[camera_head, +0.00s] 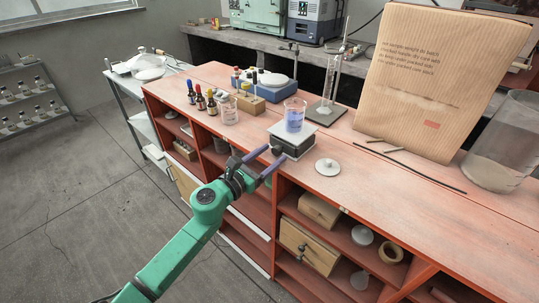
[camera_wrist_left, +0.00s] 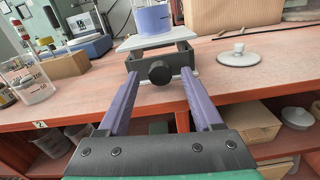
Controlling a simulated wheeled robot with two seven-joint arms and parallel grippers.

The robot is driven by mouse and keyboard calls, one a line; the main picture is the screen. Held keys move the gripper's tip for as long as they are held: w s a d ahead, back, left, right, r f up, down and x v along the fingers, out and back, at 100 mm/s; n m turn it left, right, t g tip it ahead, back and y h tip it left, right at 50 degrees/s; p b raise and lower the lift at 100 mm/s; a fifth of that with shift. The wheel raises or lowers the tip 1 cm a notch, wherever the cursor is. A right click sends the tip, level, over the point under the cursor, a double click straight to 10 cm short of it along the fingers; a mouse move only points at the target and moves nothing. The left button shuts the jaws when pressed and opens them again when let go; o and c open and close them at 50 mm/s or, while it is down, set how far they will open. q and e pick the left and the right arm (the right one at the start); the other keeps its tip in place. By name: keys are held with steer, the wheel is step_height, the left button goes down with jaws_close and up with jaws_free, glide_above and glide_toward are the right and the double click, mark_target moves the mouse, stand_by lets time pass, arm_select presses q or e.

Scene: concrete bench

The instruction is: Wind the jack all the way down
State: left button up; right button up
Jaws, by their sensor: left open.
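The jack (camera_head: 295,138) stands near the front edge of the red bench top, with a light top plate and dark frame. In the left wrist view its round black knob (camera_wrist_left: 159,73) faces me, and a gap shows between the plate (camera_wrist_left: 155,41) and the frame. A beaker of blue-violet liquid (camera_head: 295,117) stands on the plate. My left gripper (camera_head: 276,153) is open in front of the jack. In the left wrist view its two purple fingers (camera_wrist_left: 159,82) lie either side of the knob, apart from it. My right gripper is not in view.
A white lidded dish or knobbed lid (camera_head: 327,167) lies right of the jack. A clear beaker (camera_head: 229,111), dropper bottles (camera_head: 201,100) and a wooden block (camera_head: 250,101) stand to the left. A stand (camera_head: 325,112) is behind, a large paper bag (camera_head: 430,85) to the right.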

arm_select(q)
jaws_close()
steer(key=shift+n, duration=0.3)
steer(key=n, duration=0.2)
steer(key=shift+n, duration=0.3)
steer(key=shift+n+p, duration=0.35)
steer(key=shift+n, duration=1.45)
jaws_free()
